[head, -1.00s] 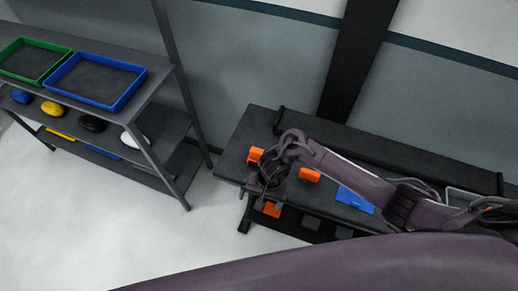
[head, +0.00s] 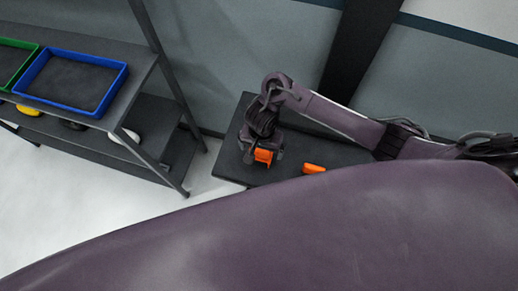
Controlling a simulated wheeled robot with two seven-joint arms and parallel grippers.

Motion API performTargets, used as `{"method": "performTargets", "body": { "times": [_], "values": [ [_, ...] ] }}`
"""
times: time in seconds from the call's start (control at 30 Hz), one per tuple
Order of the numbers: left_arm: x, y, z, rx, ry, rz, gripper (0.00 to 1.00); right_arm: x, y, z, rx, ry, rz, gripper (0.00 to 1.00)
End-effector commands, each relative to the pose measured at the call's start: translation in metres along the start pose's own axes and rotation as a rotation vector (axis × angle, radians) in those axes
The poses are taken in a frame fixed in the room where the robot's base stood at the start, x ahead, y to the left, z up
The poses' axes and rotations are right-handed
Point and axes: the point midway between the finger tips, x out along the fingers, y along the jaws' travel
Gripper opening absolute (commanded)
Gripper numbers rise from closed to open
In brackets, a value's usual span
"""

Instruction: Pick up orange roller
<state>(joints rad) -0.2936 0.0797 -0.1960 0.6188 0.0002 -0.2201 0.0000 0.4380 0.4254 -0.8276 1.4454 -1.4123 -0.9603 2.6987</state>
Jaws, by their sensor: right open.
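My right gripper (head: 262,158) is over the left end of the dark bench (head: 231,163), pointing down. It is open, with its fingers on either side of an orange object (head: 264,156). I cannot tell whether the fingers touch it. A second orange object (head: 314,168) lies to the right on the bench, partly hidden by my purple body part in front. Both are too small to tell for sure which is the roller. My left gripper is not in view.
A grey shelf rack (head: 150,68) stands at the left, with a blue tray (head: 72,107) and a green tray (head: 22,68) on top. Yellow, black and white items sit on its lower level. Pale floor (head: 60,200) is clear between rack and bench.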

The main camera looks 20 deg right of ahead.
Motion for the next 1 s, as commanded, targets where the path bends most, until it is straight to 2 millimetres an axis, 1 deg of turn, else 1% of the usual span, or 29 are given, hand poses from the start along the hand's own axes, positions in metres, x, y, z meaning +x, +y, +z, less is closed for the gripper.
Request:
{"method": "performTargets", "body": {
  "times": [0.03,0.1,0.17,0.23,0.27,0.33,0.5,0.57,0.63,0.73,0.9,1.0],
  "values": [
    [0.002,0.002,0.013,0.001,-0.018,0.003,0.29,0.006,-0.001,-0.001,0.001,0.0,0.001,0.96],
    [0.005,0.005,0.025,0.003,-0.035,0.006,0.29,0.016,-0.002,-0.004,0.001,0.002,0.002,0.96],
    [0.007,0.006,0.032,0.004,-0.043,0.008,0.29,0.025,-0.004,-0.006,0.001,0.001,0.003,0.96],
    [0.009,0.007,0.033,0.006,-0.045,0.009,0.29,0.036,-0.005,-0.008,0.001,0.002,0.003,0.96],
    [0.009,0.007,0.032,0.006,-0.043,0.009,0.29,0.04,-0.005,-0.007,0.0,0.001,0.003,0.96],
    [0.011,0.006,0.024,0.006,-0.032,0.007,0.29,0.046,-0.005,-0.007,0.0,0.001,0.001,0.96],
    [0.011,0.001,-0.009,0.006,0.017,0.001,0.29,0.051,-0.005,-0.008,0.0,0.002,-0.001,0.96],
    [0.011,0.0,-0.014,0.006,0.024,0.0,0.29,0.05,-0.005,-0.008,0.0,0.002,-0.001,0.96],
    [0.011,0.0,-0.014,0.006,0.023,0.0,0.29,0.05,-0.005,-0.008,0.0,0.002,-0.001,0.96],
    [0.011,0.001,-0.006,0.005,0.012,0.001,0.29,0.05,-0.005,-0.007,0.0,0.002,-0.001,0.83],
    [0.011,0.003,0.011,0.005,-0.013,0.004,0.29,0.05,-0.005,-0.007,0.0,0.002,-0.001,0.61],
    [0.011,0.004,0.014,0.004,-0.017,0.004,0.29,0.05,-0.005,-0.007,0.0,0.002,-0.001,0.48]
  ]
}}
